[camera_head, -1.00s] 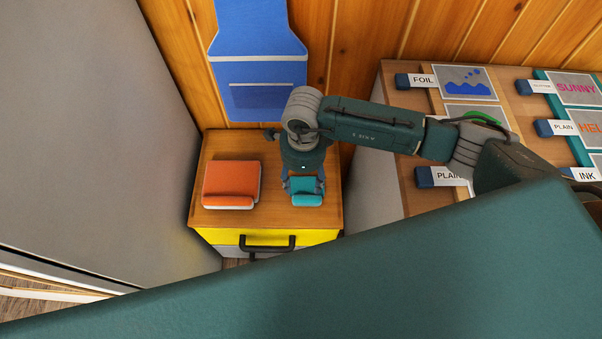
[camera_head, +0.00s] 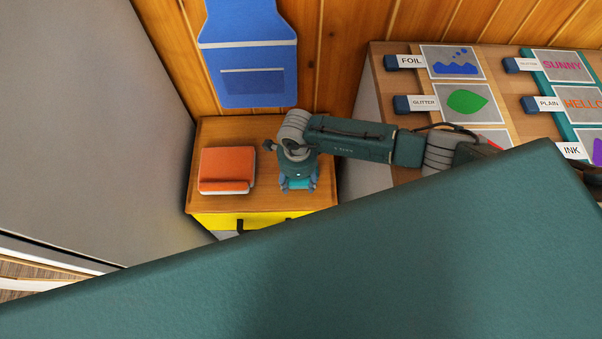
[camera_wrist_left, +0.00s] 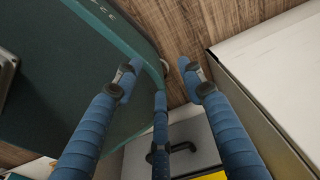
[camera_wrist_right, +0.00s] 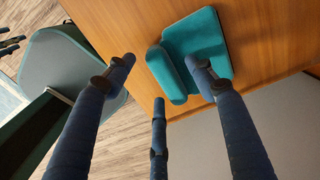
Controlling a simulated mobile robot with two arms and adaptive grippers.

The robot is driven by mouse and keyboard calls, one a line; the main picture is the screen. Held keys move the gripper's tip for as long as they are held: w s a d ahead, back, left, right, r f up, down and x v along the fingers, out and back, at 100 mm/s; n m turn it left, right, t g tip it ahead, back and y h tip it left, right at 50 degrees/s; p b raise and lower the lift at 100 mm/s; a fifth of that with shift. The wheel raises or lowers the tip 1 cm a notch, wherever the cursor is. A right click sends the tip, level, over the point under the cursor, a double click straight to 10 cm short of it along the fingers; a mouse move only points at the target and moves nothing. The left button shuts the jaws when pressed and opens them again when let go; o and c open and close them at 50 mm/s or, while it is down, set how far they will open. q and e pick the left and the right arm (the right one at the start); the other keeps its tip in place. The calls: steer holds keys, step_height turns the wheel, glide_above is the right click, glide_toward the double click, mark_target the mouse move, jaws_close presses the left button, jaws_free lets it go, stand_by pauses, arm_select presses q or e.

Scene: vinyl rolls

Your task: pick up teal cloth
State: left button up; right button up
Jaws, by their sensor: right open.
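The teal cloth (camera_wrist_right: 205,40) is a folded stack with a rolled front edge, lying flat on the wooden cabinet top (camera_head: 250,207). In the head view it is mostly hidden under my right gripper (camera_head: 299,186). The fingers are not closed on the cloth. My left gripper (camera_wrist_left: 165,75) shows in the left wrist view with its fingers apart and nothing between them, above the floor.
An orange folded cloth (camera_head: 227,170) lies left of my right gripper on the same cabinet. A yellow drawer with a black handle (camera_head: 240,225) is below. A grey panel (camera_head: 90,120) stands at left. A board with labelled samples (camera_head: 465,105) is at right. A blue apron (camera_head: 248,60) hangs behind.

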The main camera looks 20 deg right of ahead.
steer(key=shift+c, duration=1.2)
steer(key=c, duration=1)
steer(key=shift+r, duration=0.65)
arm_select(q)
steer(key=shift+s+f+b, duration=0.65)
steer(key=shift+s, duration=0.1)
arm_select(e)
step_height(320, 180, up, 19)
steer(key=shift+f, duration=0.1)
